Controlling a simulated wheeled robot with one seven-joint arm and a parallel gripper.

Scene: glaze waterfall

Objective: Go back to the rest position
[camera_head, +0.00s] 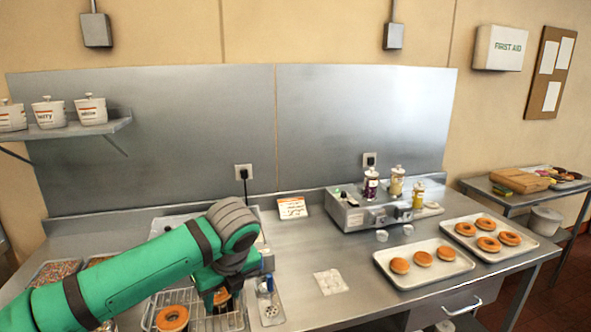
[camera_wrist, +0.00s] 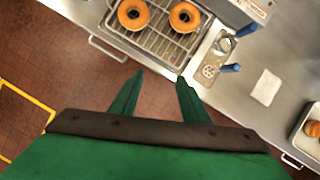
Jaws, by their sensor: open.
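My gripper shows in the wrist view (camera_wrist: 160,82) with its two green fingers apart and nothing between them. Past the fingertips are the front edge of the steel counter and a wire rack (camera_wrist: 150,40) with two doughnuts (camera_wrist: 132,14) on it. In the head view my green arm reaches over the left part of the counter, and it hides part of the rack (camera_head: 237,320). One doughnut (camera_head: 172,318) shows on the rack there. A second one is mostly hidden behind my gripper (camera_head: 219,300).
A steel machine (camera_head: 345,215) holding several bottles stands at the counter's back. Two trays (camera_head: 385,270) of doughnuts lie at the right. A small drain plate (camera_head: 269,310) and a white paper (camera_head: 330,281) lie beside the rack. A shelf (camera_head: 75,130) with tubs hangs at the left.

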